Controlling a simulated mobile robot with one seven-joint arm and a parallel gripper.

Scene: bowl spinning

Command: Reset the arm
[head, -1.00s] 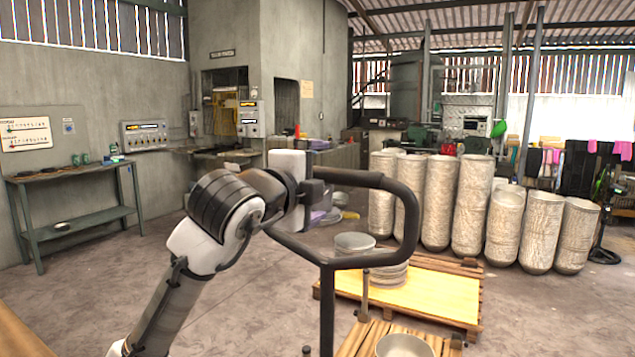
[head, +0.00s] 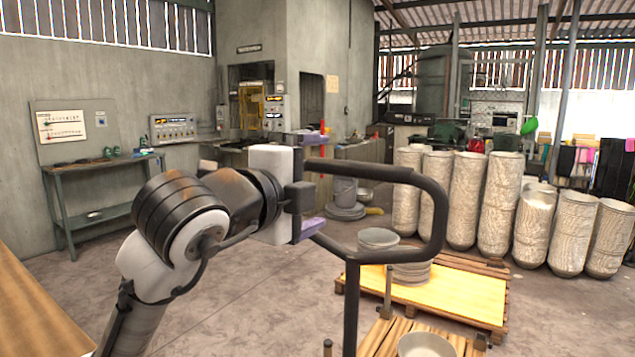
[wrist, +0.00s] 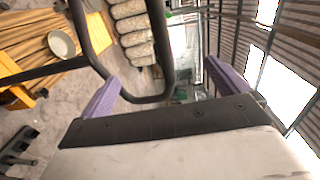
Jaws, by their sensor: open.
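My arm reaches up from the bottom left of the head view. My gripper (head: 312,182) is at its end, with purple fingers above and below a clear gap.
A metal bowl (head: 426,345) sits on wooden slats at the lower right. Stacked discs (head: 411,272) stand on a pallet (head: 455,300). Tall pale cylinders (head: 505,200) line the right. A bench (head: 105,165) stands at the left wall. Open floor lies between.

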